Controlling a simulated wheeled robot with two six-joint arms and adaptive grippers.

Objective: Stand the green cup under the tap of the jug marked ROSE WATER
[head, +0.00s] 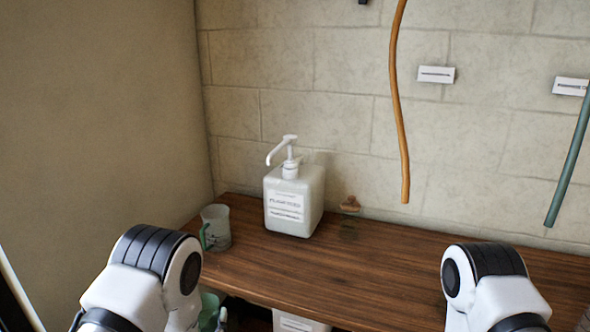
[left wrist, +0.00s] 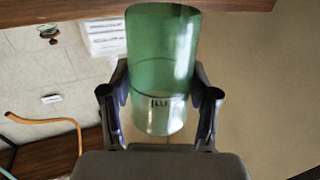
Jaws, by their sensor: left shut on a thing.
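The green cup (left wrist: 162,45) is translucent, with a small dark mark near its lower end in the left wrist view. My left gripper (left wrist: 160,88) is shut on it, one finger on each side. In the head view, a piece of green (head: 208,306) shows beside my left arm, below the shelf edge; most of it is hidden. A white pump jug (head: 293,200) with a labelled front stands on the wooden shelf; its label is too small to read. Another white labelled jug (head: 297,322) shows partly below the shelf edge. My right gripper is out of view.
A pale cup with green markings (head: 215,228) stands on the wooden shelf (head: 350,265), left of the pump jug. An orange hose (head: 399,110) and a teal hose (head: 570,160) hang by the wall.

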